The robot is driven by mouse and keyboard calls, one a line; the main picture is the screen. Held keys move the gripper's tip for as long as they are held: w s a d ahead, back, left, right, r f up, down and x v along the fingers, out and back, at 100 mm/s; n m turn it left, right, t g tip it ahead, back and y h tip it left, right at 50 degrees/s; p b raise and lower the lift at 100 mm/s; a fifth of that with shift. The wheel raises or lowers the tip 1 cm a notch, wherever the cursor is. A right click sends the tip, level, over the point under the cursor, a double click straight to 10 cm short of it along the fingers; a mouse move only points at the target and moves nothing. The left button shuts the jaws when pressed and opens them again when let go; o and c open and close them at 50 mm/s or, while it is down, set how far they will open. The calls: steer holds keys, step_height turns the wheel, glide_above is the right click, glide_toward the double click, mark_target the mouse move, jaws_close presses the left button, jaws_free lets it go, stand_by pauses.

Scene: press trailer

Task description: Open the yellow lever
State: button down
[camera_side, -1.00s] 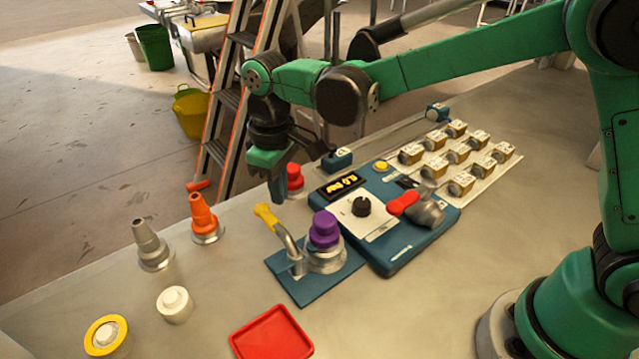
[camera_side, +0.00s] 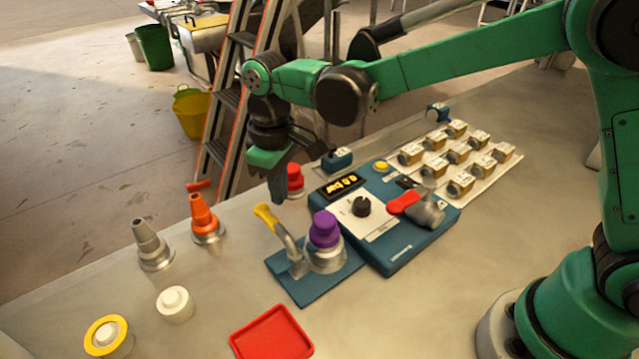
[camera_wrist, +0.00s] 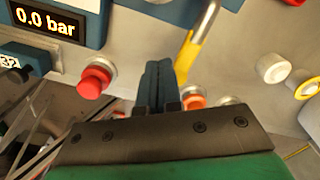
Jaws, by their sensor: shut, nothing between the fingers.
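The yellow lever (camera_side: 267,217) is a yellow-tipped handle on a grey metal arm. It rises at a tilt from a blue plate (camera_side: 300,285), beside a metal fitting capped with a purple knob (camera_side: 324,230). In the wrist view the lever (camera_wrist: 189,55) lies beyond my fingertips, slightly right. My gripper (camera_side: 277,188) is shut and empty, pointing down just behind the lever's yellow tip in the side view. Its fingers also show in the wrist view (camera_wrist: 158,75). A small gap seems to lie between them and the lever, though contact is hard to judge.
A red button (camera_side: 293,180) stands close beside my gripper. The blue control box (camera_side: 395,245) has a display (camera_wrist: 45,20) reading 0.0 bar and a red-handled valve (camera_side: 403,202). Orange (camera_side: 203,215) and grey (camera_side: 150,243) nozzles stand left. A red tray (camera_side: 271,335) lies in front.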

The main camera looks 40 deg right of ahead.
mark_target(263, 213)
steer(key=shift+f, duration=1.05)
steer(key=shift+a, duration=0.1)
steer(key=shift+w+a, duration=0.2)
steer(key=shift+a, duration=1.1)
steer(key=shift+s+a, duration=0.15)
steer(key=shift+a, duration=0.55)
steer(key=shift+s+a, duration=0.15)
steer(key=shift+a, duration=0.5)
